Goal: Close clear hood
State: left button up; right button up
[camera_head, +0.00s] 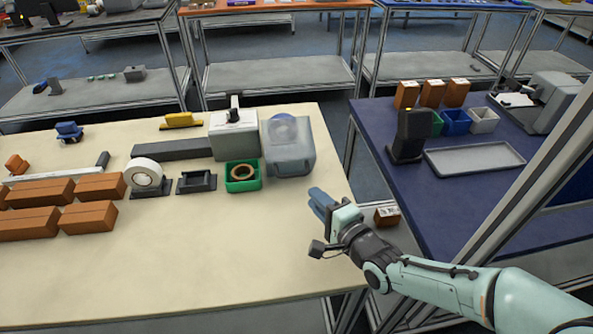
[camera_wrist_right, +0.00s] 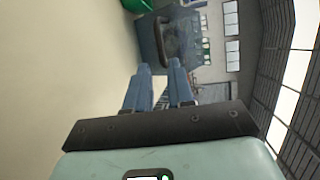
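The clear hood (camera_head: 290,158) is a see-through grey box-shaped cover at the right end of the cream table, beside a white-topped device (camera_head: 235,138). A pale round shape shows through its top. I cannot tell from this angle how far open it stands. In the right wrist view a dark see-through panel with a raised grip, likely the hood (camera_wrist_right: 148,50), lies beyond the fingertips. My right gripper (camera_head: 318,200) is near the table's right edge, in front of the hood and apart from it. Its blue fingers (camera_wrist_right: 159,66) are apart with nothing between them. My left gripper is out of view.
A green bin with a tape roll (camera_head: 243,177) sits left of the hood. A white tape roll (camera_head: 145,177) and brown boxes (camera_head: 38,192) are farther left. The table's front is clear.

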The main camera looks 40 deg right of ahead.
aim_at(293, 176)
jog(key=w, duration=0.3)
jog(key=w+f, duration=0.1)
jog(key=w, duration=0.2)
jog(key=w+d+p, duration=0.1)
jog(key=w, duration=0.3)
jog(key=shift+f, duration=0.25)
jog(key=shift+c, duration=0.4)
grip_shut()
